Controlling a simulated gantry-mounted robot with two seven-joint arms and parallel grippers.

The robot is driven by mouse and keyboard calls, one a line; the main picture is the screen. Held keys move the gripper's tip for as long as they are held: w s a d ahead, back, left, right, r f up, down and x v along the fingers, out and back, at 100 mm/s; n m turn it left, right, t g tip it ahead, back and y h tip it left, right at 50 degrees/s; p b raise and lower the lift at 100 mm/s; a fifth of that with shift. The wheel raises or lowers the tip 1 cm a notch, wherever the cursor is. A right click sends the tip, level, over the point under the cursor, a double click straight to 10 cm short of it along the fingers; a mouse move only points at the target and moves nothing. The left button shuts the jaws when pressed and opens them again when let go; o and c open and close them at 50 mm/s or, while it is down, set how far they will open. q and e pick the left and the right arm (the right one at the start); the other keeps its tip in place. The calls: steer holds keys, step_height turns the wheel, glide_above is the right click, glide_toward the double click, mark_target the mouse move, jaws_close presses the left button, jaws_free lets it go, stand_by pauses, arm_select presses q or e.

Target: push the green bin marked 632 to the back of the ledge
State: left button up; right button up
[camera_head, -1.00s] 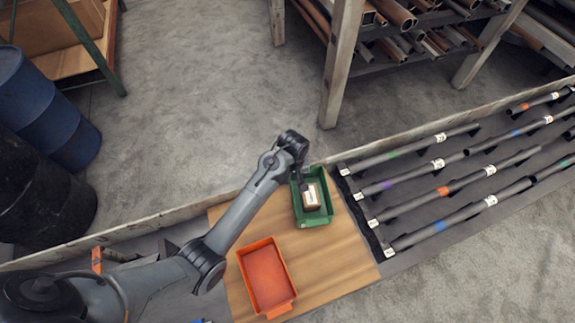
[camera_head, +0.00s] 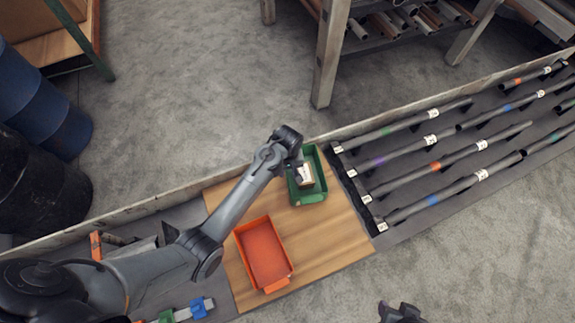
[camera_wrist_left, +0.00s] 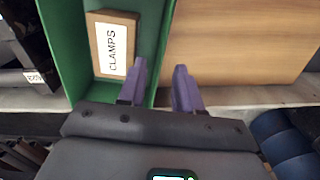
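The green bin (camera_head: 318,192) stands on the wooden board (camera_head: 335,240), near its back right corner; I cannot read a 632 marking. A small box (camera_head: 306,181) lies in the bin. In the left wrist view its label reads CLAMPS (camera_wrist_left: 117,46). My left gripper (camera_wrist_left: 160,65) is at the bin, pointing down. Its purple fingers are apart on either side of one green wall (camera_wrist_left: 160,70), one inside and one outside, with small gaps showing. In the head view the wrist hides the bin's back left part. A dark part of my right gripper (camera_head: 400,313) shows at the bottom edge.
An orange bin (camera_head: 264,255) sits on the board in front of the green bin. A low raised edge (camera_head: 190,190) runs behind the board. Labelled pipes (camera_head: 440,170) lie in a rack to the right. The board's right front is clear.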

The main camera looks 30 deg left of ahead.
arm_select(q)
steer(key=shift+f+b, duration=0.35)
steer(key=shift+f, duration=3.05)
jaws_close()
